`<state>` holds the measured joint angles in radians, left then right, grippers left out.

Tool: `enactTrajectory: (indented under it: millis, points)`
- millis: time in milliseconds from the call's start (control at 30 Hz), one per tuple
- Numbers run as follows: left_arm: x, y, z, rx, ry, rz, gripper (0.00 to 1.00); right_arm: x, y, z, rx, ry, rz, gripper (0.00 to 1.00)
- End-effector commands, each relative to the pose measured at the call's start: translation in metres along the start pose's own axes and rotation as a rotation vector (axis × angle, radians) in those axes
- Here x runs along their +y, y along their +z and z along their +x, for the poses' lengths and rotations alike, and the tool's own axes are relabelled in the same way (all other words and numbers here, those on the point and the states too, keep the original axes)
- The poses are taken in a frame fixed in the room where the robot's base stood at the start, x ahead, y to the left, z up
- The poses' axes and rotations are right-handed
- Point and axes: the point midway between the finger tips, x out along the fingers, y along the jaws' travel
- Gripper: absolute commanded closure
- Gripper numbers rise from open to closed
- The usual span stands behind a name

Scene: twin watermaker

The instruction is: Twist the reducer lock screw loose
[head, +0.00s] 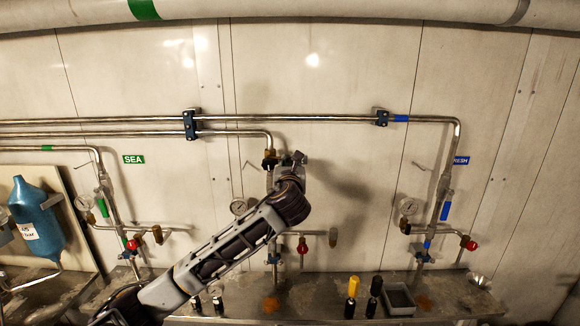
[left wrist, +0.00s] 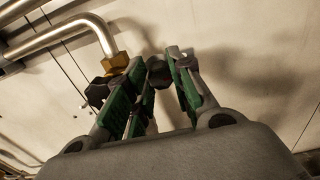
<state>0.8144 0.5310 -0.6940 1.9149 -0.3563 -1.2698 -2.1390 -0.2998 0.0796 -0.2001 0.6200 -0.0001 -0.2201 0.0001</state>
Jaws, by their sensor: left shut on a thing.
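My left gripper (head: 284,163) is up at the middle pipe drop, beside its brass fitting. In the left wrist view, the gripper (left wrist: 158,88) has green-padded fingers on either side of a dark knob, which I take for the reducer lock screw (left wrist: 159,73). The fingers are shut on this knob. The brass reducer fitting (left wrist: 117,64) sits just left of the fingers, under the bent steel pipe (left wrist: 75,35). Another dark knob (left wrist: 97,92) sticks out on its left side. In the head view, my gripper and wrist hide the screw. My right gripper is not in view.
Steel pipes (head: 330,118) run along the panelled wall above. Gauges and red-handled valves (head: 302,248) hang at several stations. A blue bottle (head: 37,218) stands at left. Yellow-topped (head: 353,287) and black-topped tools and a grey tray (head: 400,299) sit on the bench.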

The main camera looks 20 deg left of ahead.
Motion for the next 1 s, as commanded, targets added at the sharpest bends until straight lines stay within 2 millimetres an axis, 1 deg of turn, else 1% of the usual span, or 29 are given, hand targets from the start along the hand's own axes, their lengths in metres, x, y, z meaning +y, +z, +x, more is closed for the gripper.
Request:
enactTrajectory:
  millis: [233,467,667,1000]
  points:
    - [-0.0003,-0.0006,-0.0002,0.001,-0.001,-0.049,1.0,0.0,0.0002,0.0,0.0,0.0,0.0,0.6]
    - [0.0001,-0.0006,-0.0002,0.001,0.0,-0.168,1.0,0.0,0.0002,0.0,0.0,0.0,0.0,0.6]
    - [0.0002,-0.0015,-0.0003,0.002,0.0,-0.327,1.0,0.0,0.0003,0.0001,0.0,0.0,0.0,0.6]
    - [0.0012,-0.002,-0.0002,0.002,0.001,-0.646,1.0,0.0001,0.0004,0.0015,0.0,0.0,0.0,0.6]
